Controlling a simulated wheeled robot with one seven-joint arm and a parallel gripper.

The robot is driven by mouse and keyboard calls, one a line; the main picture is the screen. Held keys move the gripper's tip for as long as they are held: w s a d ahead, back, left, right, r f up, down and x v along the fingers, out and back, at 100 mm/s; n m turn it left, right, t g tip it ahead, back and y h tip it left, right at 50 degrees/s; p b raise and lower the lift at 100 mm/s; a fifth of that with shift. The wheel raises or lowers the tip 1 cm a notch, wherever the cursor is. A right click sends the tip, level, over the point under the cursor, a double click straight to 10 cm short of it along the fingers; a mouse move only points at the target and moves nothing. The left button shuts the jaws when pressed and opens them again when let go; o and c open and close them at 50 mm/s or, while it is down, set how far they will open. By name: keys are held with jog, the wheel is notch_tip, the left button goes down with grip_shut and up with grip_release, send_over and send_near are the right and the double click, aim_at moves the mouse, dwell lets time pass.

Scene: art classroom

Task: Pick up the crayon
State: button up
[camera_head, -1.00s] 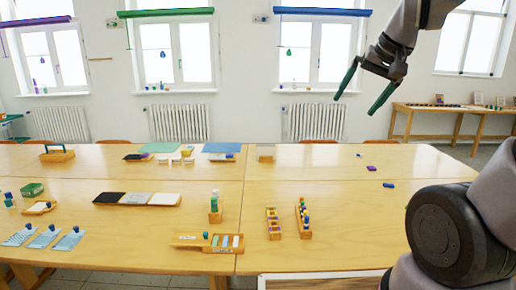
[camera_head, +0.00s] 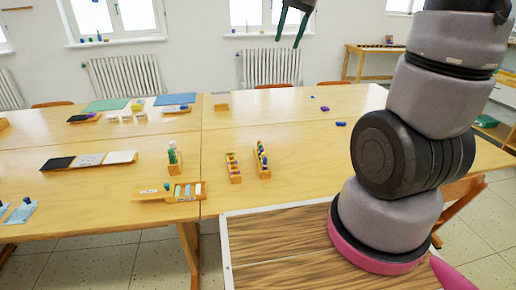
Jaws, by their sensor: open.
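No thing in view can be told for certain as the crayon. A small blue piece (camera_head: 340,124) and a small purple piece (camera_head: 325,109) lie apart on the right part of the table, too small to make out. A tiny dark piece (camera_head: 313,97) lies just behind them. My gripper (camera_head: 289,42) is at the top of the view, its two green fingers pointing down, open and empty. In the picture it shows above the table, against the window and wall, away from these pieces.
The long wooden table (camera_head: 290,148) has clear room around the small pieces. Two wooden racks of coloured pegs (camera_head: 233,168) (camera_head: 262,160), a holder with a green bottle (camera_head: 174,158) and a wooden tray (camera_head: 168,192) stand left of them. A small wooden block (camera_head: 221,106) is farther back.

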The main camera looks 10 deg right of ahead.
jog(key=w+a+f+m+g, duration=0.1)
jog(key=w+a+f+g, duration=0.1)
jog(key=w+f, duration=0.75)
jog(key=m+g+h, duration=0.2)
send_over(259, 141)
jog(key=f, duration=2.7)
jog(key=shift+w+a, duration=0.15)
jog(key=shift+a, duration=0.05)
notch_tip(259, 141, down, 6)
jog(key=shift+r, duration=0.1)
jog(key=f, duration=0.5)
jog(key=shift+d+f, duration=0.15)
jog(key=shift+d, duration=0.1)
grip_shut()
